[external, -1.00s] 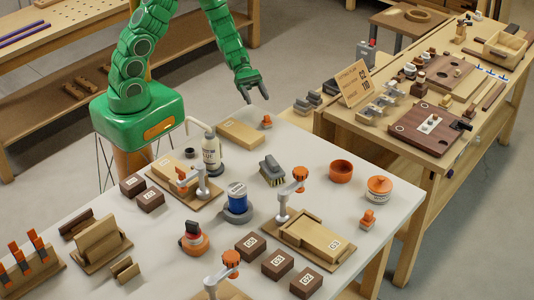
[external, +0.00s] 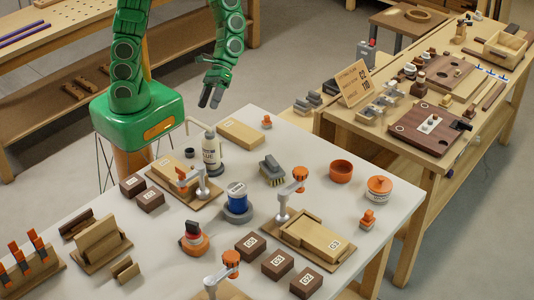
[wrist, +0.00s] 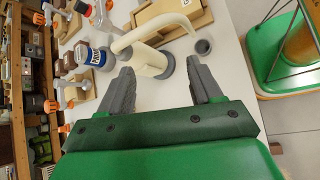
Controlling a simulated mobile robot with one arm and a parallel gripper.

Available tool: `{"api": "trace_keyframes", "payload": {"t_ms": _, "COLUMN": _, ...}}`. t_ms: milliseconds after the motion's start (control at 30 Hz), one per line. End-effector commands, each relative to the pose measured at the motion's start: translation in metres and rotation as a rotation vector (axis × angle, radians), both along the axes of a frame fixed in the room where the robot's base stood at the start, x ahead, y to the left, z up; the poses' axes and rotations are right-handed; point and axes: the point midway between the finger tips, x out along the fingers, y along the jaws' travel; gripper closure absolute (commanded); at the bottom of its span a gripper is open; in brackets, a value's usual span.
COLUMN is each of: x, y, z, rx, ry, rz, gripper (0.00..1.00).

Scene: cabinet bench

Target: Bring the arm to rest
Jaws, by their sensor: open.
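My green arm rises from its green base. My gripper (external: 210,97) hangs in the air at the back edge of the white table (external: 345,220), above the glue bottle (external: 211,152) and the wooden block (external: 240,134). In the wrist view my gripper (wrist: 164,86) shows two grey fingers set well apart with nothing held between them.
A brush (external: 271,170), a blue-labelled pot (external: 237,200), orange clamps and dark blocks (external: 279,264) stand on the white table. A second wooden bench (external: 430,165) with a sign (external: 354,83) is at right. The air around my gripper is clear.

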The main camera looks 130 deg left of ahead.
Motion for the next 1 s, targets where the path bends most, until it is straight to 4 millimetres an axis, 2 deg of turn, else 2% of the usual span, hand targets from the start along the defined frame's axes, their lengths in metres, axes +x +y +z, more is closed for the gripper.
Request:
{"api": "trace_keyframes", "payload": {"t_ms": 33, "x": -0.004, "y": -0.012, "z": 0.005, "rx": 0.033, "ry": -0.01, "rz": -0.066, "gripper": 0.36}}
{"api": "trace_keyframes", "payload": {"t_ms": 200, "x": -0.024, "y": -0.043, "z": 0.018, "rx": 0.131, "ry": -0.037, "rz": -0.269, "gripper": 0.36}}
{"api": "trace_keyframes", "payload": {"t_ms": 500, "x": -0.064, "y": -0.079, "z": 0.038, "rx": 0.305, "ry": -0.085, "rz": -0.612, "gripper": 0.36}}
{"api": "trace_keyframes", "payload": {"t_ms": 767, "x": -0.099, "y": -0.092, "z": 0.056, "rx": 0.46, "ry": -0.13, "rz": -0.89, "gripper": 0.36}}
{"api": "trace_keyframes", "payload": {"t_ms": 1000, "x": -0.129, "y": -0.092, "z": 0.074, "rx": 0.604, "ry": -0.168, "rz": -1.128, "gripper": 0.36}}
